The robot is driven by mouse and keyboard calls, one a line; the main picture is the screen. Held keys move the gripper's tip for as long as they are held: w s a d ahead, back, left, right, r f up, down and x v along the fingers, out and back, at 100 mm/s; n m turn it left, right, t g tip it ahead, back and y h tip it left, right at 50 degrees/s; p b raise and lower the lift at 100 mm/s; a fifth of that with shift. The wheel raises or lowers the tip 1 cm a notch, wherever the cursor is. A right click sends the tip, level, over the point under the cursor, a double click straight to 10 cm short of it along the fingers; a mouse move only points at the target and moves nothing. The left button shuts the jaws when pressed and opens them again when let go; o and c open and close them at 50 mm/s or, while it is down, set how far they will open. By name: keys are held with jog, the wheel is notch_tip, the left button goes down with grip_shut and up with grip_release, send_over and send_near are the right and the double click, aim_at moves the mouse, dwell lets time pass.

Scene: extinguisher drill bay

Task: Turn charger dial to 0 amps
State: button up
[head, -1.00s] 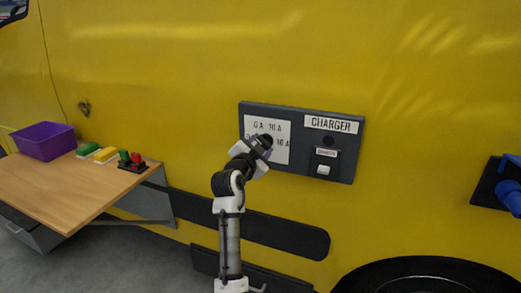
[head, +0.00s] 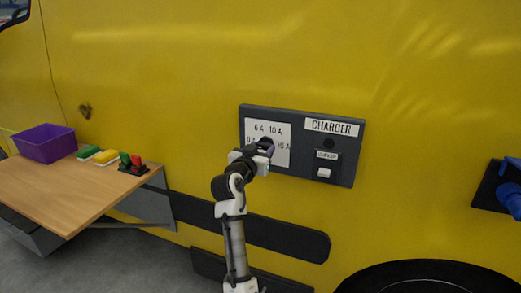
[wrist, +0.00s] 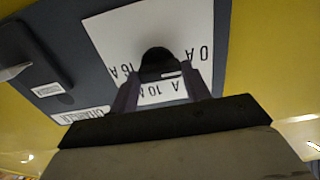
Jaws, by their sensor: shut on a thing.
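The charger dial (wrist: 157,60) is a dark round knob on a white plate marked 0 A, 6 A, 10 A and 16 A. In the head view, my gripper (head: 264,149) is at the plate and covers most of the dial. In the wrist view, which is upside down, my gripper (wrist: 160,78) is shut on the dial, with one finger on each side. A small pale mark shows at the knob's edge, but I cannot tell for sure which number the dial points to.
The dark charger panel (head: 345,170) also carries a CHARGER label and a small pale switch (head: 324,173) right of the dial. A wooden shelf (head: 75,195) with a purple bin (head: 45,145) and coloured blocks stands at left. A blue fitting (head: 508,190) sticks out at far right.

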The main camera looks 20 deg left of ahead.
dwell(0.5)
jog(key=o, duration=1)
jog(key=shift+s, duration=0.1)
jog(key=s+b, duration=0.3)
jog(key=s, duration=1)
jog(key=shift+s+a+b, duration=0.2)
jog(key=shift+s+b, duration=0.15)
